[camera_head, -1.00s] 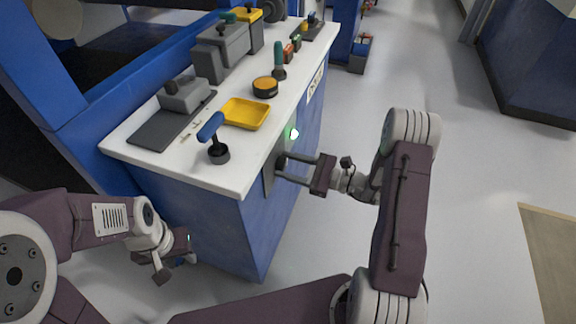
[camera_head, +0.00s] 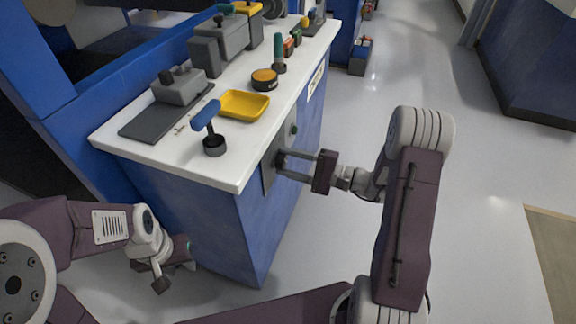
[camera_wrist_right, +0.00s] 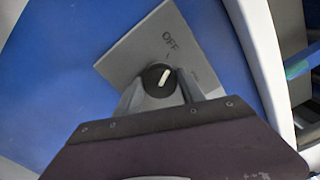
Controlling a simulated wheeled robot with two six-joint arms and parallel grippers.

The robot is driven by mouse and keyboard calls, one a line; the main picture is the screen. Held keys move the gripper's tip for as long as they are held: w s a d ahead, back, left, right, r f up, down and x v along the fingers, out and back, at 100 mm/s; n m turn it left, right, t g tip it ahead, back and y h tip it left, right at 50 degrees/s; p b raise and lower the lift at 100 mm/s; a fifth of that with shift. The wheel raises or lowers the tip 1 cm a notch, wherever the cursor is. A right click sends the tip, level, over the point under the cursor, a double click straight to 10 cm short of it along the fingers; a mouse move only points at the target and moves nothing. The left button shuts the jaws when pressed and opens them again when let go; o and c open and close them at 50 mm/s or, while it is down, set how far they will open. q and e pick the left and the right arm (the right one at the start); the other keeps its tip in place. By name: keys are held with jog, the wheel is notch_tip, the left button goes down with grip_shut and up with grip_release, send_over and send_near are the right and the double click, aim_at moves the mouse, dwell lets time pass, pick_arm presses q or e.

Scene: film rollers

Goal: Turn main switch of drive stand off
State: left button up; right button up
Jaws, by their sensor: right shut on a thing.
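The main switch is a round black knob (camera_wrist_right: 158,77) with a white pointer, on a grey plate (camera_wrist_right: 140,52) on the blue side of the drive stand (camera_head: 215,215). In the right wrist view the pointer is turned toward the OFF label (camera_wrist_right: 170,42). My right gripper (camera_head: 281,161) is shut on the knob, a finger on either side in the right wrist view. A small round green lamp (camera_head: 294,130) above the knob looks dark. My left gripper (camera_head: 176,273) hangs low beside the stand, away from the switch; its jaws are too unclear to tell.
The white top (camera_head: 225,172) holds a blue-handled lever (camera_head: 207,116), a yellow tray (camera_head: 244,105), a yellow-and-black round thing (camera_head: 264,79) and a green-handled tool (camera_head: 279,52). Grey floor (camera_head: 460,200) is open to the right.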

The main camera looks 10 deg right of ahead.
jog(key=shift+f+n+b, duration=0.15)
jog(key=shift+n+b, duration=0.2)
jog(key=shift+n, duration=0.55)
jog(key=o, duration=1.4)
jog(key=shift+c, duration=0.2)
jog(key=p+v, duration=0.3)
jog(key=v, duration=0.6)
